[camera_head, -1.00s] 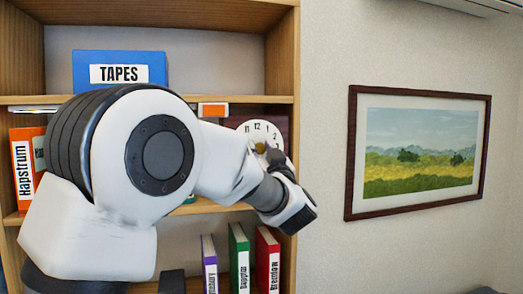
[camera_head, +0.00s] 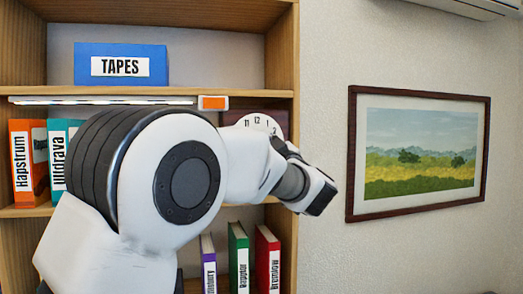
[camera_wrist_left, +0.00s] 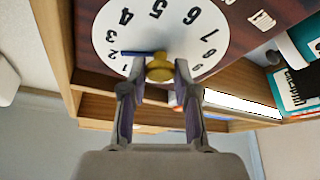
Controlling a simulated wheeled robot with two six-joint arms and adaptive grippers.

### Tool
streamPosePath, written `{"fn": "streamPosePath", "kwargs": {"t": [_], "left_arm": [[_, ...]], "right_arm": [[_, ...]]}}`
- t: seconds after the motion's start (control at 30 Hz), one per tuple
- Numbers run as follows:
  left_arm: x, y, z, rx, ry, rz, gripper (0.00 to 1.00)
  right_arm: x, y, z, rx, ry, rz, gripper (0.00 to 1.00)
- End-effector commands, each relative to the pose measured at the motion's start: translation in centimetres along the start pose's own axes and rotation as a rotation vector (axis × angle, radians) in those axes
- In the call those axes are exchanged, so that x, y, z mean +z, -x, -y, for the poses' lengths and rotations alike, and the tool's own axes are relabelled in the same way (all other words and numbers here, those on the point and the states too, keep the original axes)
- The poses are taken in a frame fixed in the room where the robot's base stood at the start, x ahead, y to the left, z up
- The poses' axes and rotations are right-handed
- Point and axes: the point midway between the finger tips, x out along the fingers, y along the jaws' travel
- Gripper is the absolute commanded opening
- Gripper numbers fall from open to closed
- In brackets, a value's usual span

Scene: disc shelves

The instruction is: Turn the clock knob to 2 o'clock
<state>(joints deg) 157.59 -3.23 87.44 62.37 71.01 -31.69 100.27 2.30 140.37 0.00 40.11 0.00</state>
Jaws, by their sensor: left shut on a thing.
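The white round clock face (camera_wrist_left: 190,30) with black numerals is on a dark reddish-brown board, and the wrist view shows it turned nearly upside down. Its yellow knob (camera_wrist_left: 159,70) is at the centre, and a blue pointer (camera_wrist_left: 138,54) reaches from it toward the 2. My left gripper (camera_wrist_left: 160,72) is shut on the knob, one finger on each side. In the head view the upper part of the clock (camera_head: 262,121) shows on the shelf; my left arm hides its lower part, the knob and the fingertips. My right gripper is not in view.
The wooden bookshelf (camera_head: 286,60) holds a blue TAPES box (camera_head: 121,64), an orange binder (camera_head: 29,161) and a teal binder (camera_head: 58,150). Several coloured books (camera_head: 238,257) stand below. A framed landscape (camera_head: 418,153) hangs on the wall to the right.

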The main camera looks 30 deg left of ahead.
Motion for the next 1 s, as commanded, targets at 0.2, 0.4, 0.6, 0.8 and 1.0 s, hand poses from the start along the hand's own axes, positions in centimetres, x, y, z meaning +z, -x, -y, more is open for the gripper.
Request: {"fn": "streamPosePath", "kwargs": {"t": [0.2, 0.4, 0.6, 0.8, 1.0], "left_arm": [[0.12, 0.03, 0.02, -0.024, 0.057, 0.002, 0.0], [0.05, 0.0, -0.02, -0.028, 0.068, 0.001, 0.0], [0.05, 0.0, -0.02, -0.028, 0.067, 0.001, 0.0], [0.04, 0.0, -0.02, -0.028, 0.067, 0.001, 0.54], [0.02, 0.09, -0.04, -0.028, 0.066, 0.001, 0.54]], "right_arm": [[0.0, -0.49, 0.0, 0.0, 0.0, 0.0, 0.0], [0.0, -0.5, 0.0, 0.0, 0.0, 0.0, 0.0], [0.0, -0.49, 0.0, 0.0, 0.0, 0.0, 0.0], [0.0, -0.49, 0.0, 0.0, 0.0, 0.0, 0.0], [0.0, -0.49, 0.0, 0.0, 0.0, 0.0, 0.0]]}}
